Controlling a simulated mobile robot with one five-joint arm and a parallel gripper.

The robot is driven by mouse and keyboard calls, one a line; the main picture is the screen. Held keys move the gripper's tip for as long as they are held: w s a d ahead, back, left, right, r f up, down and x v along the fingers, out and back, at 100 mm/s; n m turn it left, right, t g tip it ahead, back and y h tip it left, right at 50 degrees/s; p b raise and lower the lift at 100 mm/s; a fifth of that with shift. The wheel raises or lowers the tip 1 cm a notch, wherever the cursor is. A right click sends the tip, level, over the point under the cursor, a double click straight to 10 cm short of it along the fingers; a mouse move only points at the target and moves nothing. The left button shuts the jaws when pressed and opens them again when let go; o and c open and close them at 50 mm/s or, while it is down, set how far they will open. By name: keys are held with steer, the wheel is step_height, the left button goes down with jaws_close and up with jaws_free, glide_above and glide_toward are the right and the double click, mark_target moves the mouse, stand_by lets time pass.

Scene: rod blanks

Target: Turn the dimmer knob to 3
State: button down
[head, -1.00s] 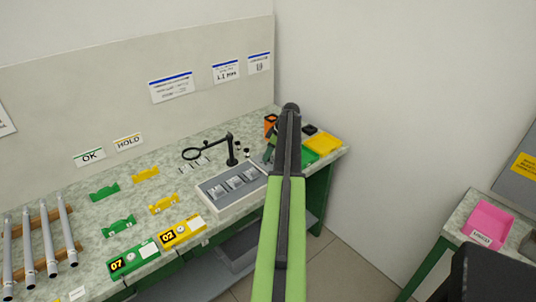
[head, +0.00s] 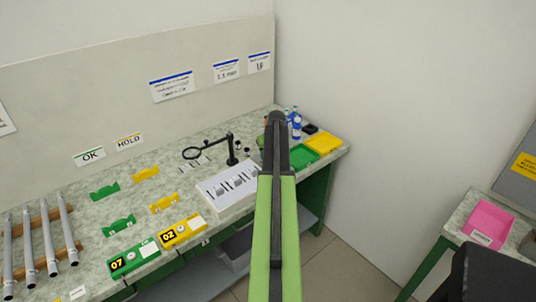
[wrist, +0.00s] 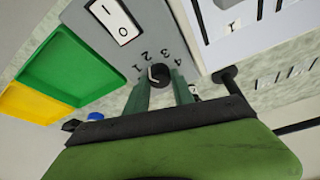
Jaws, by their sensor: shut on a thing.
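The black dimmer knob (wrist: 158,75) sits on a grey panel (wrist: 175,25) in the wrist view, with the printed numbers 1 to 4 in an arc around it. A pale mark shows on the knob's left side, on the side of the low numbers; its exact reading is too small to tell. My gripper (wrist: 160,85) has its two green-grey fingers on either side of the knob, shut on it. In the head view my arm hides the knob and the fingertips. A flat panel with small parts (head: 207,193), left of my arm, looks bright white.
A white rocker switch (wrist: 115,18) is beside the knob. Green (head: 304,155) and yellow (head: 323,143) trays lie right of my arm, with blue bottles (head: 296,124) behind. A magnifier stand (head: 231,150) stands to the left.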

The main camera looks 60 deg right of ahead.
steer(key=m+g, duration=0.1)
steer(key=m, duration=0.2)
steer(key=m+g+h, duration=0.1)
steer(key=m, duration=0.3)
steer(key=shift+w+a+h, duration=0.1)
steer(key=shift+w+h, duration=0.1)
steer(key=shift+h, duration=0.1)
steer(key=m+g, duration=0.2)
steer(key=m, duration=0.2)
steer(key=shift+w+m, duration=0.1)
steer(key=shift+m, duration=0.2)
steer(key=shift+m+g, duration=0.5)
steer(key=shift+m, duration=0.7)
steer(key=c, duration=1.1)
jaws_free()
